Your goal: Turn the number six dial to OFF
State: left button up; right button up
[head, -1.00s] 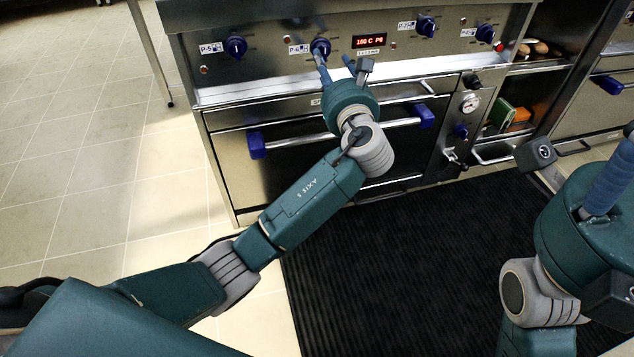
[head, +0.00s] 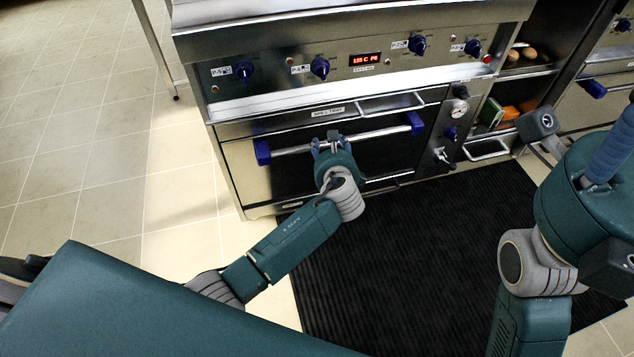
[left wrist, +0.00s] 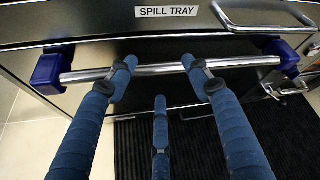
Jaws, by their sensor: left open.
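The number six dial (head: 320,67), a blue knob by the label "P-6", is on the steel front panel in the head view. Nothing covers it, but its exact setting is too small to read. My left gripper (head: 330,143) is below it, in front of the oven door handle, clear of the dial and empty. In the left wrist view its blue fingers (left wrist: 160,78) are spread apart, the upper two overlapping the handle bar; contact cannot be told. My right gripper (head: 585,145) is at the right edge, partly cut off.
Other blue dials (head: 245,71), (head: 417,45) and a red display (head: 365,59) are on the panel. The handle bar (head: 372,134) has blue end brackets. A "SPILL TRAY" label (left wrist: 166,12) is above it. A dark mat (head: 420,260) covers the floor.

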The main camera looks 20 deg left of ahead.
pick_arm(q)
jog(key=s+f+n+g+h+p, duration=0.2)
jog(key=s+f+n+g+p, duration=0.1)
jog(key=s+f+p, duration=0.4)
jog(key=shift+s+a+f+n, duration=0.4)
jog(key=shift+s+f, duration=0.4)
jog(key=shift+f, duration=0.45)
